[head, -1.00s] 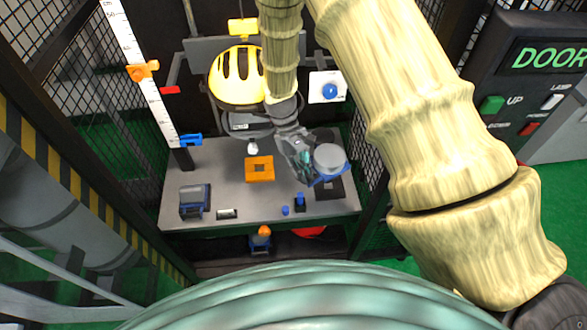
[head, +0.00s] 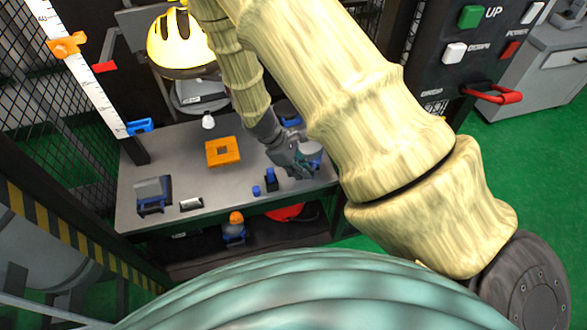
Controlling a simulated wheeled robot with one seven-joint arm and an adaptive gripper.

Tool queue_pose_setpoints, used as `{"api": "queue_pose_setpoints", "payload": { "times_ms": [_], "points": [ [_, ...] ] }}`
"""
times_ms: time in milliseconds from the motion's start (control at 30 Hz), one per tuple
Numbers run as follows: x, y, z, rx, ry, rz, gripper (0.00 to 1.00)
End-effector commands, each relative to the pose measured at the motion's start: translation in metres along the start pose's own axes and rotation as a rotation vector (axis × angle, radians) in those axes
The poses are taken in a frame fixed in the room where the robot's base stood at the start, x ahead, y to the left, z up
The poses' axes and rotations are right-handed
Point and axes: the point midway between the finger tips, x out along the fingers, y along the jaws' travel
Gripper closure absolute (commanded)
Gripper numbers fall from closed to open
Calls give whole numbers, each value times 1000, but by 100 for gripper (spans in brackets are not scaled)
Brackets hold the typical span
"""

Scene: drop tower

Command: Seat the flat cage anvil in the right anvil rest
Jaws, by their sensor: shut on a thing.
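The flat cage anvil, a grey round top with blue at its edge (head: 313,150), is at the right end of the bench in the head view. My gripper (head: 301,166) is shut on it from the left, and the fingers and arm cover much of it. The right anvil rest is hidden behind my gripper, the anvil and my arm. I cannot tell whether the anvil touches the rest or is held above it.
The grey bench (head: 190,148) carries an orange square frame (head: 222,152), small blue pieces (head: 270,180) and a dark rest with a grey block (head: 152,195) at left. A ruler post (head: 85,75) stands left; a control panel (head: 465,45) stands right.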

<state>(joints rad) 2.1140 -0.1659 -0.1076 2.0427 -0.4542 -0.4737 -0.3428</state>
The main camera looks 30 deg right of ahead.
Motion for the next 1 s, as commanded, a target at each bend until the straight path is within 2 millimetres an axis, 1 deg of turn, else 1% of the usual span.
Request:
{"api": "queue_pose_setpoints", "payload": {
  "times_ms": [33,100,300,400,533,733,1000],
  "points": [
    [13,0,-3,-24,-1,18,100],
    [23,0,-3,-60,-1,39,100],
    [46,0,-4,-144,3,91,100],
    [53,-1,-5,-173,5,110,100],
    [58,-1,-4,-196,6,123,100],
    [60,1,-6,-205,8,128,100],
    [63,11,-14,-205,8,128,100]
  ]
}}
